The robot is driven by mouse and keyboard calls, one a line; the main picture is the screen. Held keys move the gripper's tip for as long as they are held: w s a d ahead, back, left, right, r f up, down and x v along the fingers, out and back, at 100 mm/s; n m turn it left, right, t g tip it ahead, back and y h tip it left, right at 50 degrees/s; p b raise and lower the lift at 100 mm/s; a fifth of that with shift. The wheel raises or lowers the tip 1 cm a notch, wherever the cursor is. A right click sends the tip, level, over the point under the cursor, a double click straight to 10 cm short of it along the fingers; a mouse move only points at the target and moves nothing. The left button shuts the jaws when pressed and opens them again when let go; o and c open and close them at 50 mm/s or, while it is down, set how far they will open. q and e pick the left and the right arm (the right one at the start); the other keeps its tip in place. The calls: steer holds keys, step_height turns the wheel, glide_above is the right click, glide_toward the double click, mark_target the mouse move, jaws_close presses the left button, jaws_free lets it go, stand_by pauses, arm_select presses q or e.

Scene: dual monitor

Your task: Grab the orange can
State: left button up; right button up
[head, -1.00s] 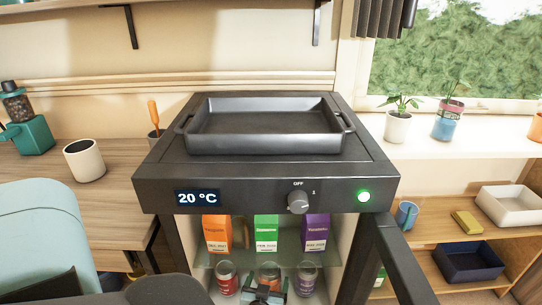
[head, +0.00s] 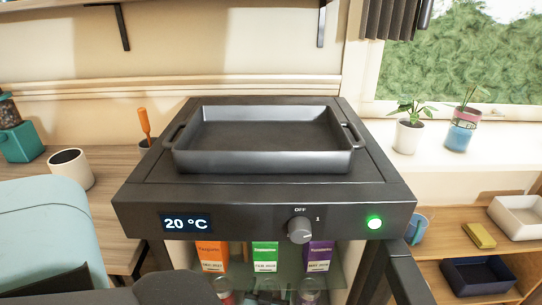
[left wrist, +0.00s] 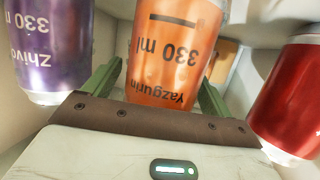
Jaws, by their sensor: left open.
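The orange can (left wrist: 172,48) stands between the two green fingers of my left gripper (left wrist: 160,75) in the left wrist view, with its label reading upside down. The fingers are open, one on each side of it, and I cannot tell whether either touches it. In the head view the cans are cut off by the lower edge, and my left gripper (head: 270,297) barely shows at the bottom, inside the open cabinet below the 20 °C display. My right gripper is not in view.
A purple can (left wrist: 50,45) and a red can (left wrist: 290,100) stand close on either side of the left gripper. Cartons (head: 265,256) stand on the glass shelf above. A dark tray (head: 262,160) sits on the cabinet top. The open door (head: 400,275) is at right.

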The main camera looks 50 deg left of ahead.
arm_select(q)
steer(key=shift+w+a, duration=0.1)
steer(key=c, duration=1.3)
steer(key=shift+r, duration=0.15)
